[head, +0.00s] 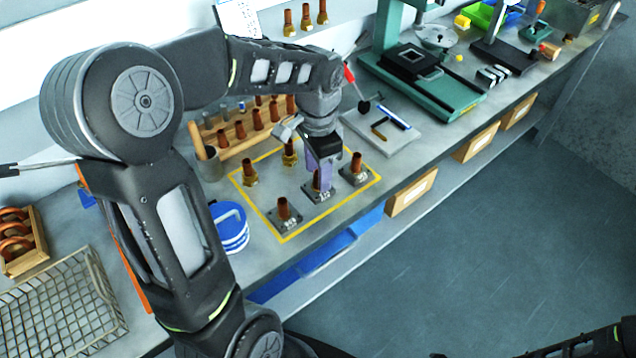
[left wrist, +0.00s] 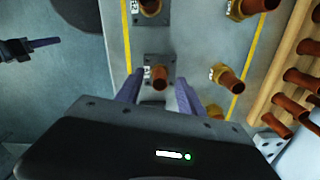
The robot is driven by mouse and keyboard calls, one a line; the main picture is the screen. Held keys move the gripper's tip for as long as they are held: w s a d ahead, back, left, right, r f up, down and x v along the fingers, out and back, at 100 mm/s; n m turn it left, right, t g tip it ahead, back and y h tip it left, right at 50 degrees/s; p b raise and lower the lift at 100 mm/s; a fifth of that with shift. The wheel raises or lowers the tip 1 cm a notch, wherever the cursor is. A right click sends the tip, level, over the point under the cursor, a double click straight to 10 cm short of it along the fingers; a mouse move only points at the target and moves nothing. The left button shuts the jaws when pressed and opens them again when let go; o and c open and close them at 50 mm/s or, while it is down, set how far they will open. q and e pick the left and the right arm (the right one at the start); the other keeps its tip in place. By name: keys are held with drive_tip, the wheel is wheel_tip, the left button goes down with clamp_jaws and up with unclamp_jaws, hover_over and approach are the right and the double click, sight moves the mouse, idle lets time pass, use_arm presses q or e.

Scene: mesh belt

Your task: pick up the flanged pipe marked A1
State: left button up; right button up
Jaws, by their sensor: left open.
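Three copper pipes on square grey flanges stand upright inside a yellow outline on the bench: a front one (head: 283,208), a middle one (head: 318,187) and a right one (head: 357,164). Each has a small white tag, too small to read surely, so I cannot tell which is A1. My left gripper (head: 320,160) points down over the middle pipe and partly hides it. In the left wrist view, its open fingers (left wrist: 158,88) lie either side of that pipe (left wrist: 159,76), with gaps showing. Another flanged pipe (left wrist: 150,7) is beyond. My right gripper (left wrist: 40,44) appears at the left edge there.
Pipes with brass hex fittings (head: 249,172) stand behind within the outline. A wooden rack (head: 240,145) of pipes is at the back. A blue-and-white tub (head: 230,228) stands left, a wire basket (head: 62,305) farther left. A board with tools (head: 385,128) lies right.

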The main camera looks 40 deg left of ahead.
use_arm(q)
drive_tip(key=shift+f, duration=0.7)
drive_tip(key=shift+c, duration=0.3)
clamp_jaws()
idle(1.0)
